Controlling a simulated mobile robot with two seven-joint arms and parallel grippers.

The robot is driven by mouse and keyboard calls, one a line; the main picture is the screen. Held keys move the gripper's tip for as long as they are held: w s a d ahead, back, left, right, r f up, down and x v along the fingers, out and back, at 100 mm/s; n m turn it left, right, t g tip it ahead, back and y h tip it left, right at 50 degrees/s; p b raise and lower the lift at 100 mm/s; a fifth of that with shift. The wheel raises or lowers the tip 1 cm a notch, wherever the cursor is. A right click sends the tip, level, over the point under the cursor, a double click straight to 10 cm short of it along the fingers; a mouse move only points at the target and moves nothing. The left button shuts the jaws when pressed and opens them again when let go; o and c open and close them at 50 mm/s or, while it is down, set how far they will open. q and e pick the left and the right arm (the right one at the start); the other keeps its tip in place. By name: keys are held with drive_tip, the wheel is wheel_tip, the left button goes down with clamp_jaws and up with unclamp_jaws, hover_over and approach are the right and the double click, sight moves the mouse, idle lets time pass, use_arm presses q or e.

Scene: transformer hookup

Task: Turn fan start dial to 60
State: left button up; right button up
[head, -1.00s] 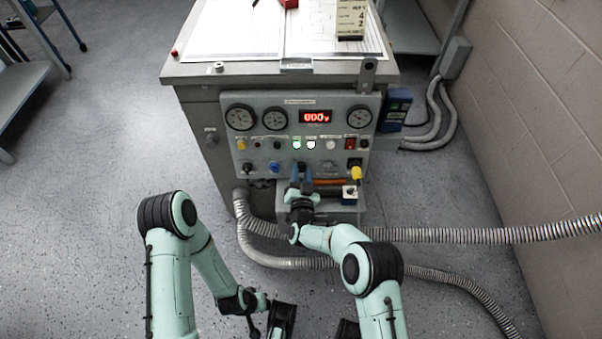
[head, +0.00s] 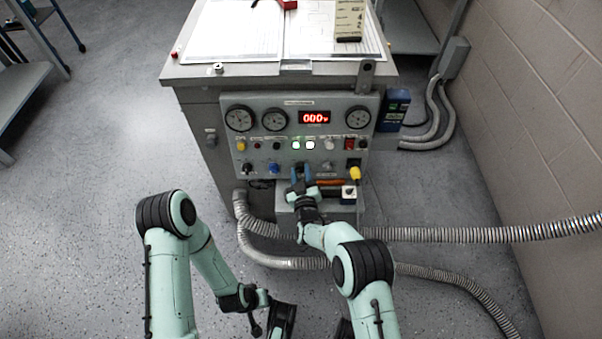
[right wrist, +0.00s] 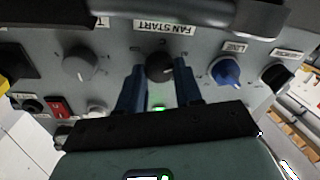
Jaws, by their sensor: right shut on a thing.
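The fan start dial (right wrist: 158,68) is a round black knob on the grey control panel (head: 345,118). It shows in the right wrist view near the printed FAN START label (right wrist: 165,27). My right gripper (head: 302,172) reaches the panel's lower row; its blue fingers, also in the right wrist view (right wrist: 160,85), are on either side of the dial and shut on it. In the head view the fingers mostly hide the dial. Its pointer angle is too small to read. My left gripper (head: 281,320) hangs low at the bottom edge, away from the panel; its jaws are unclear.
Beside the dial are a blue knob (right wrist: 226,72) and a grey knob (right wrist: 80,65). Above are gauges (head: 239,118), lit buttons (head: 296,145) and a red display (head: 314,118) reading 000. Corrugated hoses (head: 480,235) cross the floor at the right.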

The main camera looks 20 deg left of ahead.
drive_tip(key=shift+r, duration=0.1)
idle(0.4)
drive_tip(key=o, duration=1)
drive_tip(key=shift+o, duration=0.2)
use_arm(q)
drive_tip(key=r+p, duration=0.1)
drive_tip(key=d+r+p, duration=0.1)
drive_tip(key=r, duration=0.1)
drive_tip(key=d+r+p, duration=0.1)
drive_tip(key=r+p, duration=0.1)
drive_tip(key=shift+s+d+r, duration=0.1)
drive_tip(key=shift+d+r, duration=0.05)
drive_tip(key=shift+r, duration=0.1)
use_arm(e)
drive_tip(key=v, duration=1.3)
drive_tip(key=shift+s, duration=0.2)
drive_tip(key=shift+d, duration=0.1)
